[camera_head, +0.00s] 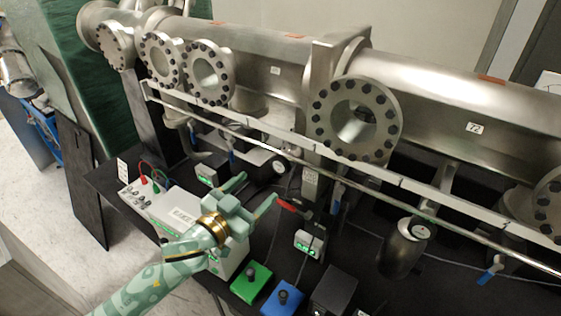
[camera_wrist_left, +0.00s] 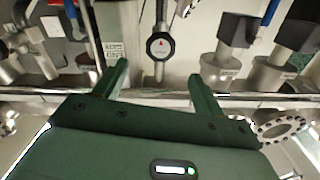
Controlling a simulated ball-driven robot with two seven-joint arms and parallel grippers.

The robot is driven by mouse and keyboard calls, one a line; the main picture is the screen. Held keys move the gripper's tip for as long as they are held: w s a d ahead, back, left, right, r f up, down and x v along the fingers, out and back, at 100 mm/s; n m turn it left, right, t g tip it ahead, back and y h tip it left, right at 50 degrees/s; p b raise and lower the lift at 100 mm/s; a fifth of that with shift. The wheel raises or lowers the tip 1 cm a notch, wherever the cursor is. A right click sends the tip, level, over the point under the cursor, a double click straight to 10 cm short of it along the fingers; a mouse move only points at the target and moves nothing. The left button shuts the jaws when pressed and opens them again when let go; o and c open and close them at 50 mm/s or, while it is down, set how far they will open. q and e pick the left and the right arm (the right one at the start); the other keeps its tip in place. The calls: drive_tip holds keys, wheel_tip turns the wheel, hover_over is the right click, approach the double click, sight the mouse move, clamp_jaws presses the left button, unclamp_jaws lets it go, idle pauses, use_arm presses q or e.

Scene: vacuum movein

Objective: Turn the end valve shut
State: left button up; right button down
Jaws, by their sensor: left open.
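My left gripper (camera_head: 252,191) is open and empty above the black bench, its fingers pointing toward the pipework. A red lever handle (camera_head: 289,204) shows just beyond its fingertips in the head view. In the left wrist view, the open fingers (camera_wrist_left: 158,72) stand apart, with a round black-rimmed dial (camera_wrist_left: 160,45) beyond and between them. Small valves with blue handles hang below the rail, one at the left (camera_head: 231,158) and one at the lower right (camera_head: 491,270). I cannot tell which valve is the end valve. My right gripper is out of view.
A large steel vacuum pipe (camera_head: 440,90) with bolted flanges runs across the back. A long metal rail (camera_head: 300,158) lies in front of it. A green box (camera_head: 251,283), a blue box (camera_head: 283,298) and a dark cylinder (camera_head: 402,252) stand on the crowded bench.

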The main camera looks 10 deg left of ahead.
sight(279, 166)
use_arm(q)
drive_tip(key=x, duration=1.1)
drive_tip(key=shift+w, duration=0.1)
drive_tip(key=c, duration=1)
